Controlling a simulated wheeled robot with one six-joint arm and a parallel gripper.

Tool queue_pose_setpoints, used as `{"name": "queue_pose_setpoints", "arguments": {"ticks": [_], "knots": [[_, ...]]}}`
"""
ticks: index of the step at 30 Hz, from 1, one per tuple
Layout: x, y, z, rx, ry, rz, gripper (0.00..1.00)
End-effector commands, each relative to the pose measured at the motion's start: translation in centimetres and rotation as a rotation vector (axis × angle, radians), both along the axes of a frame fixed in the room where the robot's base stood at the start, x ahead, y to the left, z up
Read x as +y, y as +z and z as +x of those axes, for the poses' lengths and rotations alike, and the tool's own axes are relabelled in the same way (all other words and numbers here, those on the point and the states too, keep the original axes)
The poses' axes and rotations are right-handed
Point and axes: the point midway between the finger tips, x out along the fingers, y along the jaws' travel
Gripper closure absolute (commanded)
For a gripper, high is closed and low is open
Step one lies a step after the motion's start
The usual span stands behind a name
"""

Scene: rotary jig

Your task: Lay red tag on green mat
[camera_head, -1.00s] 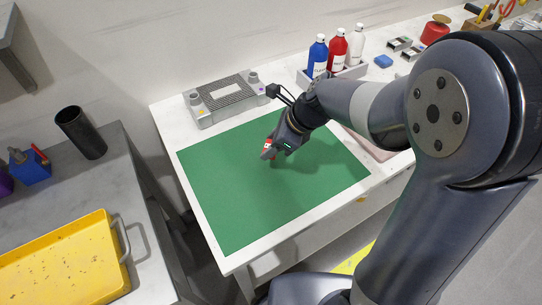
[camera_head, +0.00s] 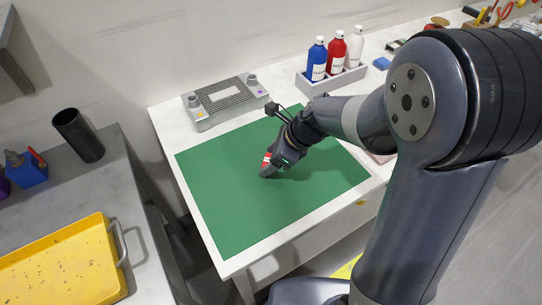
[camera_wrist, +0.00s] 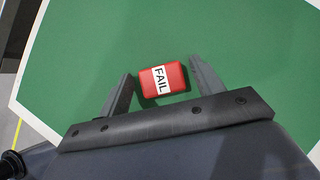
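The red tag (camera_wrist: 177,78) has a white label reading "FAIL". In the wrist view it lies between the two fingers of my gripper (camera_wrist: 160,68), over the green mat (camera_wrist: 260,40). Narrow green gaps show between the tag and both fingers, so the gripper looks slightly open around it. In the head view my gripper (camera_head: 266,172) is low over the middle of the mat (camera_head: 225,215), with a little of the red tag (camera_head: 266,160) showing at its fingers. The tag appears flat on the mat, though its underside is hidden.
A grey fixture (camera_head: 225,102) stands behind the mat on the white table. A rack (camera_head: 330,82) with blue, red and white bottles is at the back right. A yellow tray (camera_head: 60,262) and dark cylinder (camera_head: 78,136) are on the left bench. The mat around the tag is clear.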

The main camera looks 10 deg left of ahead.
Motion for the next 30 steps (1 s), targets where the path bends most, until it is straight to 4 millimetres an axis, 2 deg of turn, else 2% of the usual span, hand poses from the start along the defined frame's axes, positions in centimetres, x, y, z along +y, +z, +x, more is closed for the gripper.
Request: {"name": "queue_pose_setpoints", "arguments": {"ticks": [7, 11, 14, 24, 30], "knots": [[0.0, 0.0, 0.0, 0.0, 0.0, 0.0, 0.34], [-0.2, 0.7, 0.0, -0.003, -0.001, 0.001, 0.34], [-0.9, 2.0, 0.0, -0.004, -0.001, 0.001, 0.34], [-4.8, 8.1, -0.6, -0.005, -0.003, 0.0, 0.34], [-6.1, 10.1, -0.9, -0.002, -0.001, 0.001, 0.34]]}}
